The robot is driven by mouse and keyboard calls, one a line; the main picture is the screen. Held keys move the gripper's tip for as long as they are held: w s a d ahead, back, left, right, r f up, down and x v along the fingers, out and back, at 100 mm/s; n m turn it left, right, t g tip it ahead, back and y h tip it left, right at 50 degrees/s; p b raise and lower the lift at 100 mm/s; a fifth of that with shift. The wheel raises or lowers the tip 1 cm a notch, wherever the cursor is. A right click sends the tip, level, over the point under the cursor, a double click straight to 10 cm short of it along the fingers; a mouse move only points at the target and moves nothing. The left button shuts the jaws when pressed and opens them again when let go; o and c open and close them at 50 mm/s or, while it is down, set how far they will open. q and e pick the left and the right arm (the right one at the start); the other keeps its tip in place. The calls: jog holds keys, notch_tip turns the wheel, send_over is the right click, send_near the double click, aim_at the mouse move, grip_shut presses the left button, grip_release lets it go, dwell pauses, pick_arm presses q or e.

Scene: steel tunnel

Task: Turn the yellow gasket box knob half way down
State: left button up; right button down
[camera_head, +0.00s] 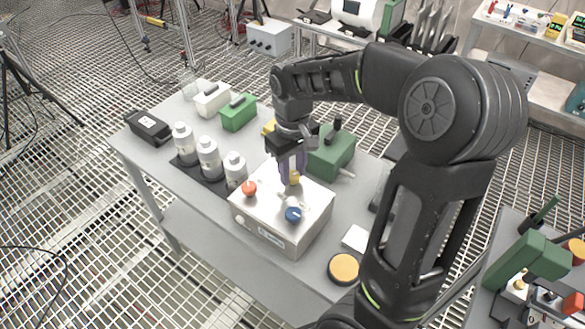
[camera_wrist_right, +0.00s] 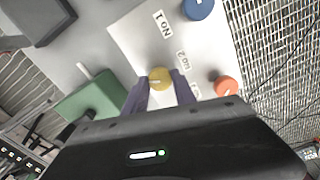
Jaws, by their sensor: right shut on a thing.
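The gasket box is a white box (camera_head: 313,203) on the grey table, with an orange knob (camera_head: 249,188), a blue knob (camera_head: 293,214) and a yellow knob (camera_head: 294,178) on its top. My right gripper (camera_head: 291,165) points down at the yellow knob from above. In the right wrist view the yellow knob (camera_wrist_right: 159,78) sits between the two purple fingertips (camera_wrist_right: 160,90), which are shut on it. A pale pointer mark shows on the knob. The orange knob (camera_wrist_right: 226,86) and blue knob (camera_wrist_right: 198,8) stand clear of the fingers. My left gripper is not in view.
The grey table (camera_head: 160,165) also holds several white bottles (camera_head: 208,160) on a black tray, a green box (camera_head: 332,155) close behind the gasket box, a smaller green case (camera_head: 238,113) and a round orange-topped item (camera_head: 343,268). A second table stands at the lower right.

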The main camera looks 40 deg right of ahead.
aim_at(293, 175)
jog(key=m, duration=0.6)
jog(key=shift+r, duration=0.1)
jog(key=m, duration=0.6)
jog(key=shift+p, duration=0.3)
jog(key=shift+m, duration=0.3)
jog(key=c, duration=1)
grip_release()
notch_tip(293, 175, up, 8)
jog(key=shift+f, duration=0.1)
